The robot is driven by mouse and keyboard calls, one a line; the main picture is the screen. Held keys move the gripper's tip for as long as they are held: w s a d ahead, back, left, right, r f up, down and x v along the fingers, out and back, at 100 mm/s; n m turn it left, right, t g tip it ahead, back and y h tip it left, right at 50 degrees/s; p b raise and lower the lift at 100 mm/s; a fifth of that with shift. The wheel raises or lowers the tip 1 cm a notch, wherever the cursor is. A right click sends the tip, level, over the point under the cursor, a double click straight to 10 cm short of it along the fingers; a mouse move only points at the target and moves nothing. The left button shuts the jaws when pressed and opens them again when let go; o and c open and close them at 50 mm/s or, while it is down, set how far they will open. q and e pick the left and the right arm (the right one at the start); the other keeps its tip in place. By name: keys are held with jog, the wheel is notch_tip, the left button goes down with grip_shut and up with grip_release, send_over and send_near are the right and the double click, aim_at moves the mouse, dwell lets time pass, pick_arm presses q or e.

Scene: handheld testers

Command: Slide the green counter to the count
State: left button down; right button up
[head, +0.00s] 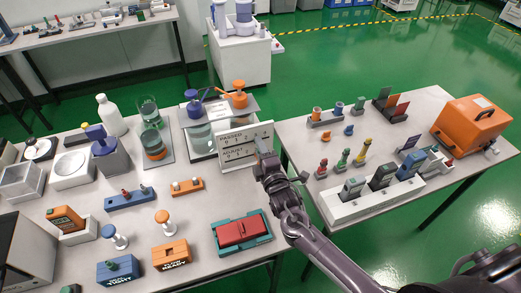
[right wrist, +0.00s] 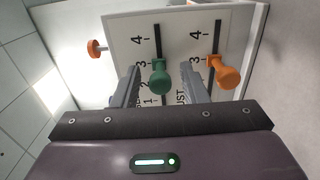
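The white counter board (head: 238,143) with slotted, numbered scales stands upright on the right edge of the left table. In the right wrist view, the green counter (right wrist: 158,80) is a knob on its slot, at about the 3 mark. My right gripper (right wrist: 160,70) is open, with one finger on each side of the green knob; a gap shows to the finger at its right. In the head view, my right gripper (head: 264,152) is at the board's right end and I cannot make out the green knob. My left gripper is not in view.
An orange knob (right wrist: 226,74) sits on the neighbouring slot, close to the right finger. Another orange knob (right wrist: 96,48) is at the left. A red case in a teal tray (head: 262,240) lies in front.

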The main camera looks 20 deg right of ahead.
jog(key=shift+c, duration=1.1)
grip_shut()
jog(key=shift+s+a, duration=0.1)
jog(key=shift+a, duration=2.95)
jog(key=shift+o, duration=1.1)
grip_release()
jog(key=shift+d, duration=0.1)
jog(key=s, duration=0.8)
jog(key=shift+d+f, duration=0.1)
